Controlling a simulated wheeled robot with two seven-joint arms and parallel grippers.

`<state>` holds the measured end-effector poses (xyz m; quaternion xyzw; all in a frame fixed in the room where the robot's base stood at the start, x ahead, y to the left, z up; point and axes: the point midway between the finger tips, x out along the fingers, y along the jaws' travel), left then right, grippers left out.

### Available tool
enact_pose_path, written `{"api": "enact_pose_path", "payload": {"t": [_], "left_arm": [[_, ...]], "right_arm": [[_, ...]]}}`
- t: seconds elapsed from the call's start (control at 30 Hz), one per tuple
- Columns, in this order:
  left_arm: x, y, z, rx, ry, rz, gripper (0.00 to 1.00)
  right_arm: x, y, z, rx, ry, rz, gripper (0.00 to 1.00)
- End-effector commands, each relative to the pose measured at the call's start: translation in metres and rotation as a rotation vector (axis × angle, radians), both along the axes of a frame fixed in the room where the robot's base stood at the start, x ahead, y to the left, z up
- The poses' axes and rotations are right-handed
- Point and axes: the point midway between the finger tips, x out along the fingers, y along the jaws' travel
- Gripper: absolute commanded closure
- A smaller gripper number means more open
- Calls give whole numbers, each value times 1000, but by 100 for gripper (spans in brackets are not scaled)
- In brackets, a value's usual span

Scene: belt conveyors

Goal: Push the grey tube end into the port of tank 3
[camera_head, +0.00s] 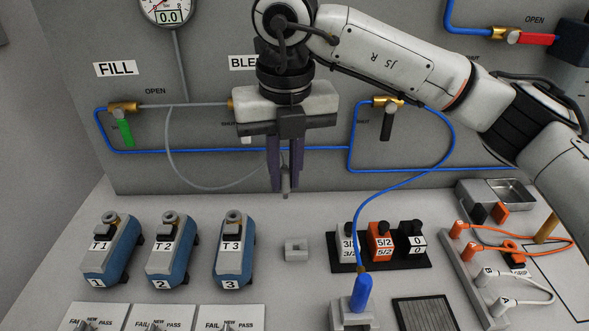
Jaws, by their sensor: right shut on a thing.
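Tank 3 (232,262), a blue and white unit marked T3, stands on the bench left of centre. Its grey round port (234,216) faces up on top. My right gripper (286,188) points down from above, behind and to the right of tank 3, apart from it. The grey tube (196,184) hangs in a loop from the wall panel to the fingers, which hide part of the end. My left gripper is not in view.
Tanks 1 (110,256) and 2 (171,256) stand left of tank 3. A small grey block (296,250) lies to its right. Test cards (230,318) lie in front.

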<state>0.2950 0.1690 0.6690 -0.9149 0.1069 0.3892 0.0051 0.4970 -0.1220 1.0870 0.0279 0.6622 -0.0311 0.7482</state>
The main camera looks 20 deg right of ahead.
Motion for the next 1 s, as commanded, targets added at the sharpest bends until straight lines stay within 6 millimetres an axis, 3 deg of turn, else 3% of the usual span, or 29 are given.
{"api": "enact_pose_path", "payload": {"t": [1.0], "left_arm": [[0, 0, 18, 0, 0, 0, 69]], "right_arm": [[35, 82, 0, 0, 1, 0, 100]]}}
